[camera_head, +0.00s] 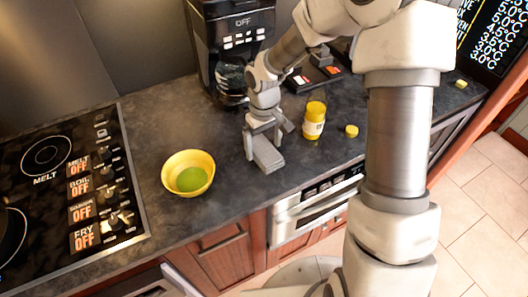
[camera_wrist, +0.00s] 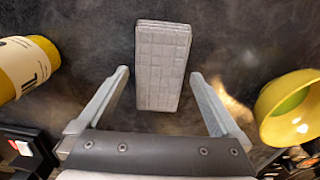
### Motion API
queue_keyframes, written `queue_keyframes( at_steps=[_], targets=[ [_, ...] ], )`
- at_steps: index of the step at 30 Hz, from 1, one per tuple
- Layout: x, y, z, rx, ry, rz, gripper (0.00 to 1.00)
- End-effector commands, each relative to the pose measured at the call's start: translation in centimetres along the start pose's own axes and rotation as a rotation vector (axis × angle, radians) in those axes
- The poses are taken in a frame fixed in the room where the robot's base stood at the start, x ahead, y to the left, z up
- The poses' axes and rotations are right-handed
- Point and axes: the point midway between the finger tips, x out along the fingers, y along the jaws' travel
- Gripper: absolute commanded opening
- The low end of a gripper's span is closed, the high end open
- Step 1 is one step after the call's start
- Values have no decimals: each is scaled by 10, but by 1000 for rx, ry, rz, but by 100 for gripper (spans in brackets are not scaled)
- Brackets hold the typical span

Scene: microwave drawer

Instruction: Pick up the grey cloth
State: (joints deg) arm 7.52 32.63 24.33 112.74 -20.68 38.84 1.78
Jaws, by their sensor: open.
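The grey cloth (camera_head: 268,156) is a folded, rectangular, light grey block with a grid pattern, lying on the dark countertop. It also shows in the wrist view (camera_wrist: 163,65), upper middle. My gripper (camera_head: 266,141) is open and points down at the counter just over the cloth. In the wrist view my gripper (camera_wrist: 159,75) has one finger on each side of the cloth, with a visible gap on both sides. Nothing is held. I cannot tell the exact height of the fingertips above the counter.
A yellow bowl (camera_head: 188,173), green inside, stands left of the gripper. A yellow bottle (camera_head: 314,120) stands to the right, with a small yellow piece (camera_head: 351,131) beside it. A coffee maker (camera_head: 232,45) is behind. A stove (camera_head: 75,185) is at left.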

Motion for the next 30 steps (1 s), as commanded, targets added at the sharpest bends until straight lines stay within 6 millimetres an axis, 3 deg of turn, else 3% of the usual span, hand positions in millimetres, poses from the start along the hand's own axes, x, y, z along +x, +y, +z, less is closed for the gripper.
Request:
queue_keyframes(
  at_steps=[3, 11, 23, 30],
  targets=[
    [13, 0, 1, 0, -2, 0, 100],
    [15, 0, 1, 0, -1, 0, 100],
    [15, 0, 0, 0, 0, 0, 30],
    [15, 0, 0, 0, 0, 1, 26]
  ],
)
